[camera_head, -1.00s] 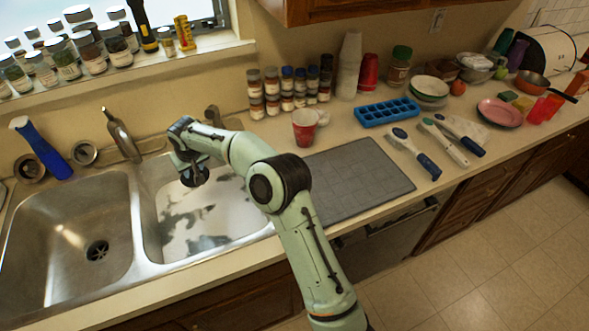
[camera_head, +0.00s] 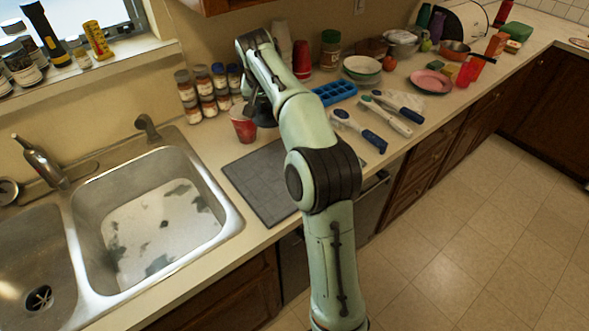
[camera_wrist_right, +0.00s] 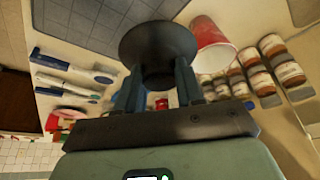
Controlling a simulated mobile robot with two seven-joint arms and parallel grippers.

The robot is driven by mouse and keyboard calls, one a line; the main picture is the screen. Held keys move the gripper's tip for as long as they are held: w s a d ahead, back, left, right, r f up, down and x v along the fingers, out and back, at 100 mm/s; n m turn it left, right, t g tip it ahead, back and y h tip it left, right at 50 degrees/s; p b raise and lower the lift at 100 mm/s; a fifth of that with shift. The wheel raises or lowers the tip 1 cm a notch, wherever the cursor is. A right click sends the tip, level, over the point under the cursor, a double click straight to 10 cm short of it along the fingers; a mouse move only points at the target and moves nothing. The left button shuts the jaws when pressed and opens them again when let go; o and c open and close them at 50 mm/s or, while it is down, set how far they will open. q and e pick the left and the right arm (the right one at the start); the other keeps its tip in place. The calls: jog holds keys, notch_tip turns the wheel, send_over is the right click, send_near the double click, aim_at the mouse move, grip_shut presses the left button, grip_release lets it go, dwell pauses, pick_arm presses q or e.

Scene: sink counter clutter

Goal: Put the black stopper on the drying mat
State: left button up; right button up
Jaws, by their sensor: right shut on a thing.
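The black stopper (camera_wrist_right: 155,42), a round dark disc, is between the fingers of my right gripper (camera_wrist_right: 158,82) in the right wrist view. My right gripper (camera_head: 256,103) is shut on it. In the head view the stopper (camera_head: 266,119) shows as a small dark shape below the fingers, partly hidden by my arm. The grey drying mat (camera_head: 250,187) lies on the counter right of the sink, its right part hidden behind my arm. It also shows in the wrist view (camera_wrist_right: 75,25). The stopper is held near the mat's back edge, beside the red cup. My left gripper is not in view.
A red cup (camera_head: 243,126) stands close behind the mat, with several spice jars (camera_head: 205,92) beyond it. A blue ice tray (camera_head: 335,92) and several brushes (camera_head: 358,130) lie to the right. The double sink (camera_head: 150,215) is at the left.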

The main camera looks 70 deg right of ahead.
jog(key=s+d+r+m+g, duration=0.1)
jog(key=s+r+m, duration=0.15)
jog(key=s, duration=0.45)
notch_tip(320, 180, down, 14)
jog(key=b, duration=0.5)
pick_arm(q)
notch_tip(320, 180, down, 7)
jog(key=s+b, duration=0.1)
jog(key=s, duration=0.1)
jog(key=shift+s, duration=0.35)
pick_arm(e)
jog(key=shift+f, duration=2.4)
jog(key=shift+f, duration=0.2)
jog(key=o, duration=1)
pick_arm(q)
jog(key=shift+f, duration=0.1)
pick_arm(e)
jog(key=shift+o, duration=0.2)
jog(key=shift+r, duration=0.15)
